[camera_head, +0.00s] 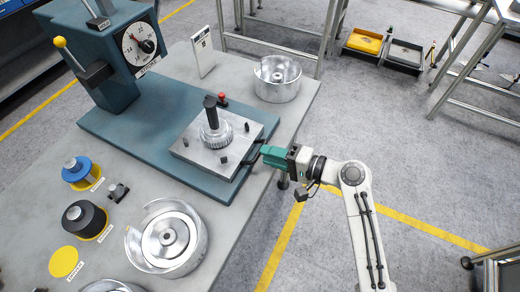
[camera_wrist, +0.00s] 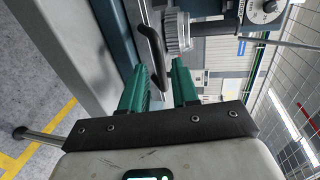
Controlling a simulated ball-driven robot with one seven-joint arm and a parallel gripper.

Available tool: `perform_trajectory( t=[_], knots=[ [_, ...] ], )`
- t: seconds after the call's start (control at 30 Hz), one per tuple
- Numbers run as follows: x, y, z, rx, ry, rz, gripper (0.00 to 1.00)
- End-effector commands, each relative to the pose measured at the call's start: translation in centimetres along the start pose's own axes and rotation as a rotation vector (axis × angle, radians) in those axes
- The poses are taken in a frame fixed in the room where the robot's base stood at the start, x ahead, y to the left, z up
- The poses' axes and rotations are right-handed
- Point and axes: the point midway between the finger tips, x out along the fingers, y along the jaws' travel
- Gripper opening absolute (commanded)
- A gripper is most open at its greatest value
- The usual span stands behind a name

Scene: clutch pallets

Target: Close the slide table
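The slide table (camera_head: 195,157) is a square metal plate on the blue base of a press. A geared part with a black upright knob (camera_head: 211,108) sits on it. A dark bar handle (camera_wrist: 152,52) runs along the plate's right side. My gripper (camera_head: 263,151) is at that handle, reaching in from the right. In the wrist view its two green fingers (camera_wrist: 159,68) are apart, and the handle's end shows between or just beyond their tips. I cannot tell whether they touch it.
The press column with a dial (camera_head: 138,45) stands behind the plate. A metal housing (camera_head: 277,79) stands at the back right of the bench, and another housing (camera_head: 167,240) at the front. A sign (camera_head: 203,52) stands behind.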

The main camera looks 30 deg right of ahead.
Motion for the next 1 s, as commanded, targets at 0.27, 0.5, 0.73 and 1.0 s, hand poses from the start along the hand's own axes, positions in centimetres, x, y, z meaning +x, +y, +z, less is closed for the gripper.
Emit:
perform_trajectory(
  t=[0.27, 0.5, 0.73, 1.0],
  knots=[
    [3.4, -0.1, 0.0, -0.001, -0.001, 0.001, 0.30],
    [3.9, 0.1, 0.0, -0.002, 0.000, 0.002, 0.30],
    [3.9, 0.0, 0.0, -0.002, 0.000, 0.002, 0.21],
    [3.8, 0.1, 0.0, -0.002, 0.000, 0.002, 0.00]
  ],
)
